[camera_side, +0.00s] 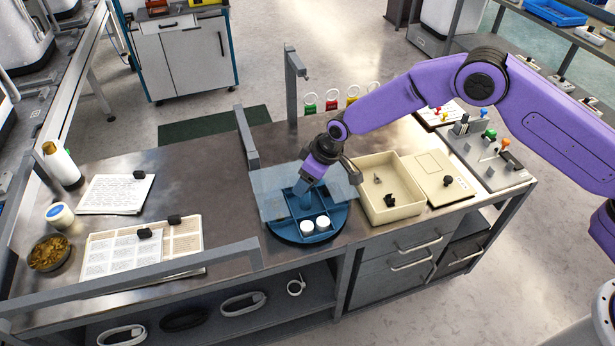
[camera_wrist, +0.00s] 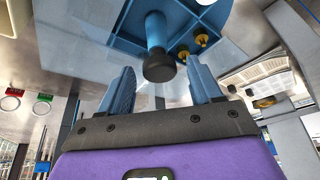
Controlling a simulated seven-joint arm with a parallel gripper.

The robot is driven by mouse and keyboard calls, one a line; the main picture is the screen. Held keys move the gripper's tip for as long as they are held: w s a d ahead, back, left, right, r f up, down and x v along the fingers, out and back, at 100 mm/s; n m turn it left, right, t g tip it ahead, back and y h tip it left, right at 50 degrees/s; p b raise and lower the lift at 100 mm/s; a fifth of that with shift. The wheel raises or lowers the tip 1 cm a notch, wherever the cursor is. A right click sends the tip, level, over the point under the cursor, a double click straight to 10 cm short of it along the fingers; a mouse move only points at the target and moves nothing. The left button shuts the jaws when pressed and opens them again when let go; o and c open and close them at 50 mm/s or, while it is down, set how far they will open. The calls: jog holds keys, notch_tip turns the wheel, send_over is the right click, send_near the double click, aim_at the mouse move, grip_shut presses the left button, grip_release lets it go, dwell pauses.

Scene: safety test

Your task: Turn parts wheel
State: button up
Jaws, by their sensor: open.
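The blue round parts wheel (camera_side: 327,237) lies on the metal workbench, with raised dividers and two white round pieces (camera_side: 315,224) in its front compartment. A clear panel (camera_side: 272,188) covers part of its far and left side. My gripper (camera_side: 304,196) points down at the wheel's middle. In the wrist view the wheel (camera_wrist: 90,22) shows with small brass pieces (camera_wrist: 201,38) in it. A blue post with a dark knob (camera_wrist: 158,66) stands between my open fingers (camera_wrist: 160,80), with gaps visible on both sides. Whether the fingers touch the wheel is hidden in the side view.
A cream tray (camera_side: 412,208) with small dark parts stands right of the wheel. A grey upright (camera_side: 246,138) stands behind it at left, and a grey rail (camera_side: 190,262) runs along the front left. Papers (camera_side: 118,190) and jars lie further left. Bare bench lies between.

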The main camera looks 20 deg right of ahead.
grip_shut()
jog(key=shift+m, duration=0.4)
jog(key=shift+s+a+m+t+h, duration=0.1)
jog(key=shift+m+t+h, duration=0.25)
jog(key=shift+m, duration=0.65)
jog(key=shift+s+a+m+t+h, duration=0.15)
jog(key=shift+m+h, duration=0.3)
jog(key=shift+m, duration=0.55)
jog(key=shift+w+m+h, duration=0.1)
jog(key=shift+m+h, duration=0.9)
jog(key=shift+m, duration=1.5)
jog(key=shift+a+m+h, duration=0.1)
jog(key=shift+m+h, duration=0.6)
jog(key=shift+m, duration=1.1)
jog(key=shift+a+m+g+h, duration=0.1)
jog(key=shift+m+g+h, duration=0.45)
jog(key=shift+m, duration=1.45)
jog(key=shift+w+m, duration=0.1)
jog(key=shift+m, duration=0.3)
